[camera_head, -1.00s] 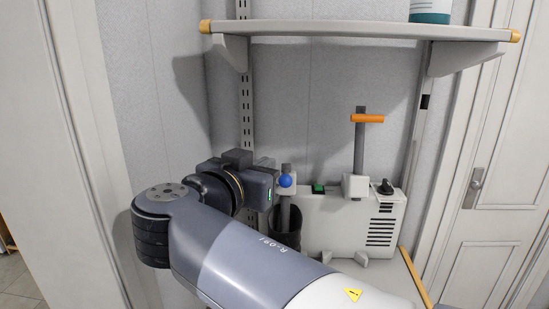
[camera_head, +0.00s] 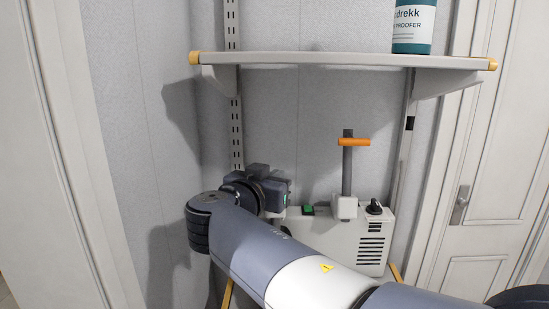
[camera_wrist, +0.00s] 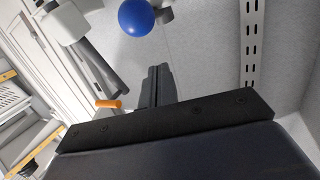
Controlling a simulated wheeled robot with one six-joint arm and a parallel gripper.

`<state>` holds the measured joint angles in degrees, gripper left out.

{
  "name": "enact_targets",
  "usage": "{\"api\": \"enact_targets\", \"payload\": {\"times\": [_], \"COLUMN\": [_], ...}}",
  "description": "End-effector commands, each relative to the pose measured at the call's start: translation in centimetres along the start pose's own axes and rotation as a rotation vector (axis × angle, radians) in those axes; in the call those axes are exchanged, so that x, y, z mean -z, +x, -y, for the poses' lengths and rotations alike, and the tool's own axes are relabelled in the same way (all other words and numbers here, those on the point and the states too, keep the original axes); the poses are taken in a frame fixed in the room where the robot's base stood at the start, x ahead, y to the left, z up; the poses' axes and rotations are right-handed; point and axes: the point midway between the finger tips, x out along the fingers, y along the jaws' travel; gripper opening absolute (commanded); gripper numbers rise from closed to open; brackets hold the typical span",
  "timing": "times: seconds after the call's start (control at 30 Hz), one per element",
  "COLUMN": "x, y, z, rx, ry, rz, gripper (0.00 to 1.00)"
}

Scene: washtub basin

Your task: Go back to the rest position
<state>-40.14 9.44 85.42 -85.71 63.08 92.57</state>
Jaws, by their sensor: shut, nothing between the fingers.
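My gripper (camera_wrist: 157,72) is shut and empty. In the head view its dark body is in front of the wall rail, at the left end of the white machine (camera_head: 365,252), and its fingers are hidden. In the wrist view the fingers point up the picture, just below a blue ball knob (camera_wrist: 136,17), apart from it as far as I can tell. The blue knob is hidden behind my gripper in the head view. A grey upright lever with an orange handle (camera_head: 353,142) stands on the machine; the handle also shows in the wrist view (camera_wrist: 108,103).
A shelf (camera_head: 340,60) with a teal and white bottle (camera_head: 413,28) hangs above. The machine has a green button (camera_head: 308,210) and a black knob (camera_head: 374,207). A white door (camera_head: 490,190) is at right. The wall space between shelf and machine is mostly clear.

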Motion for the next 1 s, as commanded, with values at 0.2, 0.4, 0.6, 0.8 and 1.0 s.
{"api": "enact_targets", "payload": {"times": [0.2, 0.4, 0.6, 0.8, 1.0], "x": [-3.1, -3.5, -3.5, -3.0, -0.2], "y": [-0.4, -0.6, -0.6, -0.5, -0.2], "z": [0.9, 1.0, 1.0, 0.8, 0.1], "rx": [0.004, 0.003, 0.003, 0.002, 0.001], "ry": [-0.005, -0.003, -0.003, -0.001, 0.004], "rz": [0.003, 0.001, 0.001, 0.001, -0.001], "gripper": [0.0, 0.0, 0.0, 0.0, 0.0]}}
